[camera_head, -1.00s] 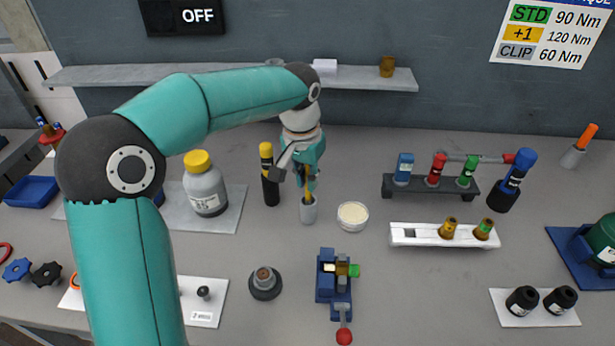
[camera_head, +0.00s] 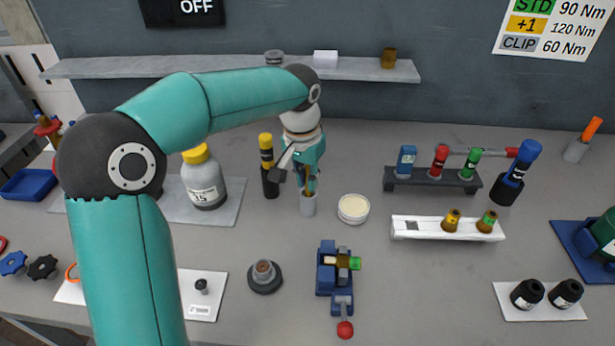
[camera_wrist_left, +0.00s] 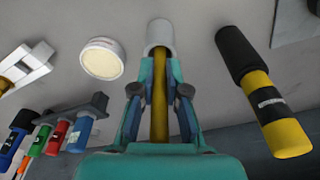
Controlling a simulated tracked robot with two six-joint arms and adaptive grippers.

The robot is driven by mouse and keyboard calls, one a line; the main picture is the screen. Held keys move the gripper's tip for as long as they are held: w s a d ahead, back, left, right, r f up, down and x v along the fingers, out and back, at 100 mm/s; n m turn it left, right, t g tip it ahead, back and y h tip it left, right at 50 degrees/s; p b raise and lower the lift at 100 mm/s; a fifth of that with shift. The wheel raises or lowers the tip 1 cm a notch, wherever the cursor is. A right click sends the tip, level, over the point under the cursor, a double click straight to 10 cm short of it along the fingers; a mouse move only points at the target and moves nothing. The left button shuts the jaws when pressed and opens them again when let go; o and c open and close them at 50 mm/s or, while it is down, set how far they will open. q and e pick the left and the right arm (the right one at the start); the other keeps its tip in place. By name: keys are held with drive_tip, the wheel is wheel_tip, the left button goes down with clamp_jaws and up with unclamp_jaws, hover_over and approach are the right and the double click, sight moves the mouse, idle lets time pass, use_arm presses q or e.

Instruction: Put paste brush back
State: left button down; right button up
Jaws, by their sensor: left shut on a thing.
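The paste brush (camera_wrist_left: 160,95) shows in the left wrist view as a yellow-brown handle running between my fingers. Its far end goes into a light grey cup (camera_wrist_left: 160,36), which also stands upright on the bench in the head view (camera_head: 308,205). My left gripper (camera_head: 307,182) is just above the cup, pointing down, shut on the brush handle; it also shows in the left wrist view (camera_wrist_left: 160,75). The brush's bristle end is hidden in the cup. A round pot of pale paste (camera_head: 353,208) stands just right of the cup. My right gripper is in neither view.
A black and yellow tube (camera_head: 268,168) stands close left of the cup. A yellow-capped bottle (camera_head: 203,180) is farther left. A blue clamp fixture (camera_head: 335,280) is in front. A white rack (camera_head: 440,229) is to the right. Bench between pot and rack is clear.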

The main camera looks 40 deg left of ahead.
use_arm(q)
drive_tip(key=shift+f, duration=0.25)
drive_tip(key=c, duration=1.1)
unclamp_jaws()
drive_tip(key=shift+r, duration=0.1)
wheel_tip(320, 180, up, 6)
drive_tip(key=p, duration=0.5)
